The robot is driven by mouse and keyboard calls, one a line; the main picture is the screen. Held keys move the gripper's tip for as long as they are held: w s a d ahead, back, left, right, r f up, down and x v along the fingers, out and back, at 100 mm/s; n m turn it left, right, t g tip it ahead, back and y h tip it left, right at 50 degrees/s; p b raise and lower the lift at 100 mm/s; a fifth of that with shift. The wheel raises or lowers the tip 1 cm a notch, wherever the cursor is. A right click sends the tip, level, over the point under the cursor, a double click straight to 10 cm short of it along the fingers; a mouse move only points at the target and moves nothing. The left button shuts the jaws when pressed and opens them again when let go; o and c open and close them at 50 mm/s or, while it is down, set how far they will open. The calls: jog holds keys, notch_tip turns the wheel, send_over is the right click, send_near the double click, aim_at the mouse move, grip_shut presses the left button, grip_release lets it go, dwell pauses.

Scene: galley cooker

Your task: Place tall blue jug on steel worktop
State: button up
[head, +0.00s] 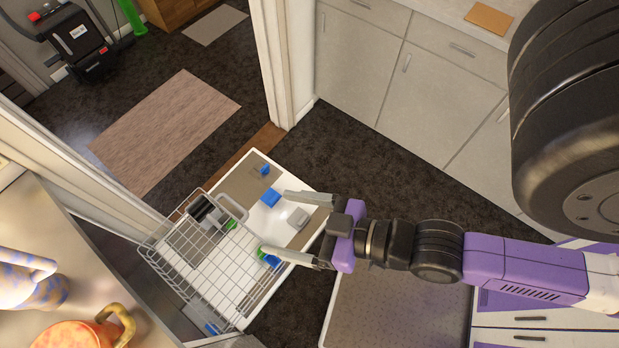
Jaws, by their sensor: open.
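My gripper (303,228) is open, its two fingers spread and pointing left above an open white door (290,180). Nothing shows held between the fingers. A tall cream-and-blue patterned vessel (30,282) is at the left edge, partly cut off; I cannot tell whether it is the tall blue jug. It is on a pale worktop (65,225), well left of my gripper. I cannot tell whether that worktop is steel. No plainly blue jug shows.
A wire rack (200,265) stands over the door, left of my gripper. An orange handled pot (85,333) is on the left worktop. Grey cabinets (405,80) line the back right. A perforated surface (390,310) lies below my arm. Dark floor (360,160) is clear behind.

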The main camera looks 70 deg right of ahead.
jog(key=s+d+r, duration=0.1)
jog(key=s+r, duration=0.2)
jog(key=s, duration=0.3)
jog(key=shift+r+n, duration=0.3)
jog(key=shift+r, duration=0.1)
jog(key=shift+f, duration=0.1)
